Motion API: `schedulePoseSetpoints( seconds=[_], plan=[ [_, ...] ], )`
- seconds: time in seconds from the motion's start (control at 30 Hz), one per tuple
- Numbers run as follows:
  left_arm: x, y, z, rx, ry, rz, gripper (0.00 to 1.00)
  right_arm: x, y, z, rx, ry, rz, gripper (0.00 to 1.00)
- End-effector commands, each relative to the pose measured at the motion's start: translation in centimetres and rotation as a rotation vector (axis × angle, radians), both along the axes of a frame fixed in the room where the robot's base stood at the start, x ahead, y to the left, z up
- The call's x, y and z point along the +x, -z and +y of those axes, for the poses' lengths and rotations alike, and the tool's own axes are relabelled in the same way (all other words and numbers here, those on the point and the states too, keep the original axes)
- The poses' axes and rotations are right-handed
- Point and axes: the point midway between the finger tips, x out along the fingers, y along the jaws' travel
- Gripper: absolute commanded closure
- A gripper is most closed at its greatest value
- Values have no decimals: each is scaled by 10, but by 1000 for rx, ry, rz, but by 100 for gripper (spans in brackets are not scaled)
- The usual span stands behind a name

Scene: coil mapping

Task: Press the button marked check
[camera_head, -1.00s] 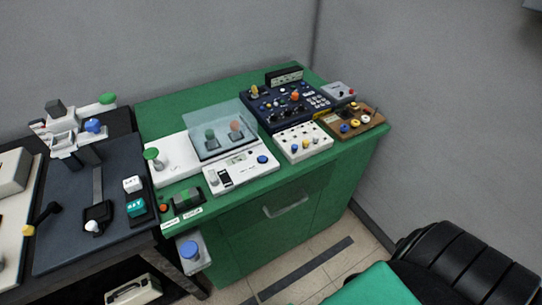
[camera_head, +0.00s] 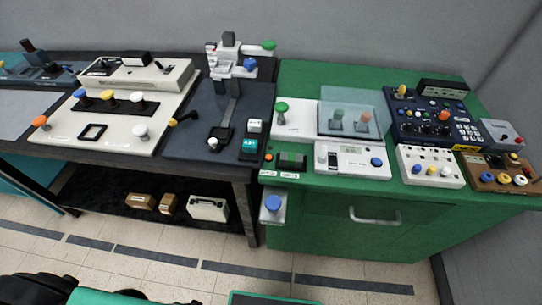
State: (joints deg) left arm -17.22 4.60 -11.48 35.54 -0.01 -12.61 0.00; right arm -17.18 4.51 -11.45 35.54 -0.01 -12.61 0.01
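No button label reading "check" can be made out; the markings are too small. Candidate controls on the green cabinet (camera_head: 330,240) include a white panel (camera_head: 345,172) with a small display and a blue knob (camera_head: 376,162), and a dark blue console (camera_head: 420,140) with several knobs and a keypad. A small dark unit with a green block (camera_head: 291,160) sits at the cabinet's front left. Neither of my grippers shows.
A cream board (camera_head: 60,135) with coloured knobs lies on the left bench. A glass-like cover (camera_head: 350,100) stands over two knobs on the cabinet. Small boxes (camera_head: 140,201) sit on the shelf below.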

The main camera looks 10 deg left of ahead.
Motion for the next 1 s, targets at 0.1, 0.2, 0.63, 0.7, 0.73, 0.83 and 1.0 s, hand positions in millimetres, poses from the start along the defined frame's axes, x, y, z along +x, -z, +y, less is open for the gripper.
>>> schedulePoseSetpoints(
  seconds=[0.1, 0.2, 0.63, 0.7, 0.73, 0.83, 1.0],
  plan=[
    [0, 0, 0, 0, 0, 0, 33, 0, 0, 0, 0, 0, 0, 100],
    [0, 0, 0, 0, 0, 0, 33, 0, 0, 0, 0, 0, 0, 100],
    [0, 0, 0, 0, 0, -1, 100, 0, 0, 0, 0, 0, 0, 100],
    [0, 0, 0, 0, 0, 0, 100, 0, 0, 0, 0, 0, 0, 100],
    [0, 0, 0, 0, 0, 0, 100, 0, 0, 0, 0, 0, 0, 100],
    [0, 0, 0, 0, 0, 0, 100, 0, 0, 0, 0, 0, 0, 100],
    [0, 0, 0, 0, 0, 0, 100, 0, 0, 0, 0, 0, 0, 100]
  ],
)
